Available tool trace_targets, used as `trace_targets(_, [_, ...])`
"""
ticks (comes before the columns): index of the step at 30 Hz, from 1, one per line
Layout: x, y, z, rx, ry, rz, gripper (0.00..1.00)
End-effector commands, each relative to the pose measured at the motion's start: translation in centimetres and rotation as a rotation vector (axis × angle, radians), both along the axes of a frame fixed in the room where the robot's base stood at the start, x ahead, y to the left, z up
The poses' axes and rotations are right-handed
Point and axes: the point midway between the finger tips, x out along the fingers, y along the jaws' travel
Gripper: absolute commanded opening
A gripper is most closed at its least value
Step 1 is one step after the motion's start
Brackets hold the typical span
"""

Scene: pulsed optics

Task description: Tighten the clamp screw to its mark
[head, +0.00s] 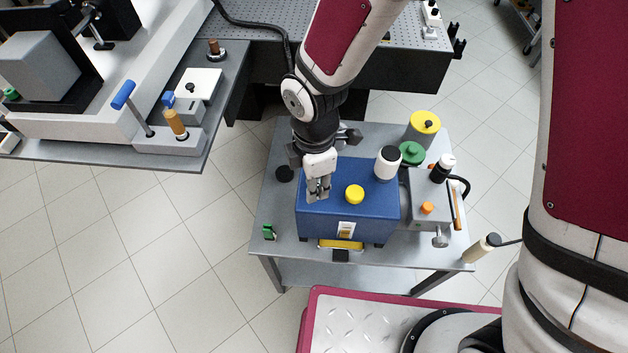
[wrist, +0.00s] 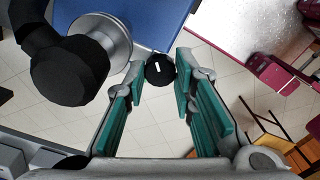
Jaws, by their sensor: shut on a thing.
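My gripper (head: 318,195) points down at the left part of the blue box (head: 350,222) in the head view. In the wrist view its green-padded fingers (wrist: 161,72) close from both sides on a small round black knob (wrist: 159,70) with a white line on its face. I take this knob to be the clamp screw. It is beside the edge of the blue box in the wrist view. In the head view the fingers hide the knob. I cannot make out a separate mark to which the white line could point.
A grey box (head: 430,200) with an orange button stands further right on the cart (head: 275,215). A dark cylinder with a silver collar (wrist: 85,60) is close to the left finger.

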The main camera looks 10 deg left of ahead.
Motion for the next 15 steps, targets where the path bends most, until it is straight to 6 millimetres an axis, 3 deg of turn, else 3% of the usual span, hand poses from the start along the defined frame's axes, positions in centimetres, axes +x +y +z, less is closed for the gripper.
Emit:
trace_targets(9, [0.16,0.03,0.10,0.002,-0.004,-0.002,0.00])
trace_targets(10, [0.16,0.03,0.11,0.002,-0.004,-0.002,0.26])
trace_targets(12, [0.16,0.04,0.10,0.002,-0.004,-0.001,0.42])
trace_targets(15, [0.16,0.03,0.08,0.002,-0.004,-0.001,0.44])
